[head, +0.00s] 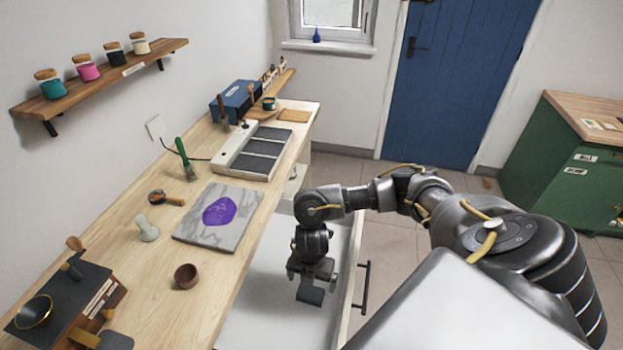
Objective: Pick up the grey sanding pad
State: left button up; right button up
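The grey sanding pad (310,293) shows as a small dark grey block at the tips of my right gripper (311,279). The gripper points down and looks shut on the pad, with the fingers partly hiding its upper edge. Pad and gripper are over the open white drawer (262,308) beside the workbench. I cannot tell whether the pad touches the drawer floor. My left gripper is out of view.
The wooden workbench (145,222) runs along the left wall. On it are a marble slab (190,228) with purple material, a brown cup (186,276) and a hot plate (250,152). The drawer's front has a dark handle (363,291). Tiled floor lies beyond.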

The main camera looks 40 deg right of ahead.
aim_at(311, 292)
jog(key=shift+f+b, duration=0.45)
jog(key=shift+f, duration=1.15)
jog(key=f, duration=0.5)
jog(key=shift+w, duration=0.25)
jog(key=shift+c, duration=0.2)
jog(key=c, duration=1)
jog(key=shift+r, duration=0.1)
notch_tip(311, 292, up, 10)
jog(key=shift+p, duration=1.2)
